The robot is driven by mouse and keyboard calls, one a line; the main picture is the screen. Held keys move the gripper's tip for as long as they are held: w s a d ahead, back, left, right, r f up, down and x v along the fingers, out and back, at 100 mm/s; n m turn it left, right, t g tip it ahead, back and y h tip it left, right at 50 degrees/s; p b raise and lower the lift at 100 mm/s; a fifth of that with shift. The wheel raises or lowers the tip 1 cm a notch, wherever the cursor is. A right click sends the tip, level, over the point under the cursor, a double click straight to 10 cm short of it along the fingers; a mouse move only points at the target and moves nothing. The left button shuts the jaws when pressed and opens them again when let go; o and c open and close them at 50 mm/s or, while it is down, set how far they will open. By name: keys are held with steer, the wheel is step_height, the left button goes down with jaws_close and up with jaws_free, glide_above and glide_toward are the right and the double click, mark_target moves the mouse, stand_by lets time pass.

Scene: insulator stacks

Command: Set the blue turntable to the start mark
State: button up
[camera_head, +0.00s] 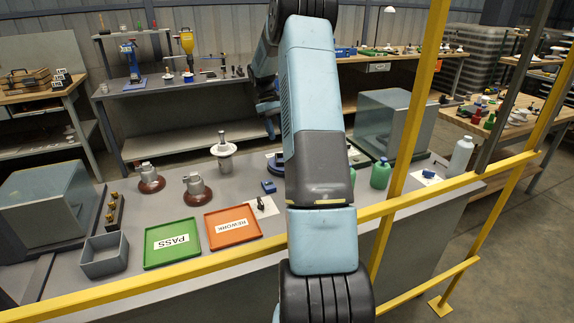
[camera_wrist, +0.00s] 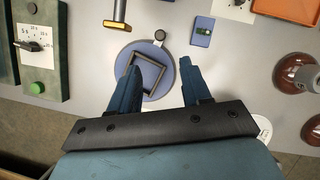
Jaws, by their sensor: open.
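The blue turntable (camera_wrist: 145,47) is a flat round disc on the grey bench in the wrist view, with a dark square frame (camera_wrist: 137,66) on it. A small dark knob-like piece (camera_wrist: 160,34) sits at its far rim; I cannot tell whether this is the start mark. My gripper (camera_wrist: 158,65) is open, its two blue fingers apart above the turntable's near part, the left one covering some of the left rim. In the head view my arm hides most of the turntable (camera_head: 273,163) and the gripper.
In the head view a yellow rail (camera_head: 400,205) crosses the front.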

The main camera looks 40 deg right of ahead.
steer(key=x, duration=1.3)
steer(key=shift+f, duration=0.15)
steer(key=shift+c, duration=0.5)
jaws_close()
